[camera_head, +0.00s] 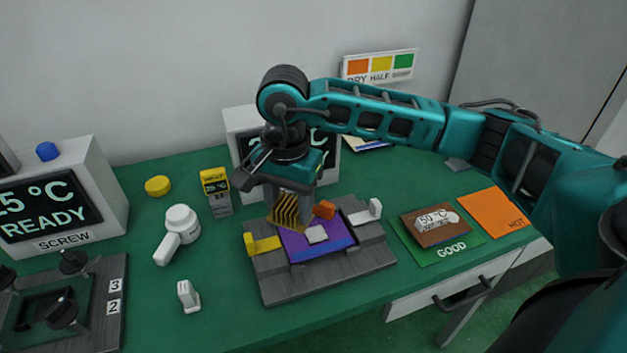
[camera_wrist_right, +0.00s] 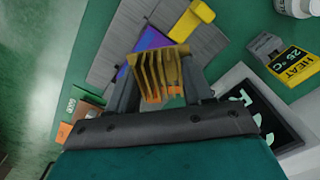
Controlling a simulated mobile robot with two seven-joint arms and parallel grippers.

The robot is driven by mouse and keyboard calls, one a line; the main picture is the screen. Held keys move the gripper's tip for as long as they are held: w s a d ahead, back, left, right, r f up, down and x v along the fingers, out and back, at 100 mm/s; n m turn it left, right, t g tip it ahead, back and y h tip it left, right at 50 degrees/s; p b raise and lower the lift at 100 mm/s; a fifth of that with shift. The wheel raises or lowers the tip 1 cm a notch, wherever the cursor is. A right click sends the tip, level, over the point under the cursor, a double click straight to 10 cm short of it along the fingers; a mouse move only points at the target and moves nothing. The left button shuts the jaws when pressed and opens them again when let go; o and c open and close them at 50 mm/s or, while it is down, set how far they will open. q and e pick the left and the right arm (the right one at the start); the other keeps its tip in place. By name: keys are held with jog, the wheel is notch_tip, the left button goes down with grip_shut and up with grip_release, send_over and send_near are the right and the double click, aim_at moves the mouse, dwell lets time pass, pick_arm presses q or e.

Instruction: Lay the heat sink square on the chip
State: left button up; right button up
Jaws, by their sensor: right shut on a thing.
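The gold finned heat sink (camera_head: 287,211) is between the fingers of my right gripper (camera_head: 292,208), which is shut on it. In the right wrist view the heat sink (camera_wrist_right: 158,72) shows its fins between the two dark fingers. It is over the back left part of the purple board (camera_head: 305,250); I cannot tell whether it touches the board. The pale square chip (camera_head: 316,234) shows on the board, in front and to the right of the heat sink. In the wrist view the chip is hidden. My left gripper is not in view.
The grey fixture has a yellow lever (camera_head: 264,244) at left and a white lever (camera_head: 368,212) at right.

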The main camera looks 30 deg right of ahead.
aim_at(316, 234)
jog(key=m, duration=0.2)
jog(key=d+m, duration=0.1)
jog(key=m, duration=0.2)
jog(key=m+p, duration=0.1)
jog(key=m, duration=0.1)
jog(key=shift+d+r+m, duration=0.2)
jog(key=shift+d+m, duration=0.05)
jog(key=shift+m, duration=0.05)
jog(key=d+m+p, duration=0.1)
jog(key=m, duration=0.5)
jog(key=d+m, duration=0.1)
jog(key=m, duration=0.6)
jog(key=d+m+p, duration=0.1)
jog(key=d+m, duration=0.1)
jog(key=m, duration=0.4)
jog(key=shift+w+r+m+p, duration=0.1)
jog(key=shift+r+m+p, duration=0.15)
jog(key=shift+m+p, duration=0.15)
notch_tip(316, 234, down, 8)
jog(key=b, duration=0.6)
jog(key=shift+b, duration=0.3)
jog(key=shift+f, duration=0.4)
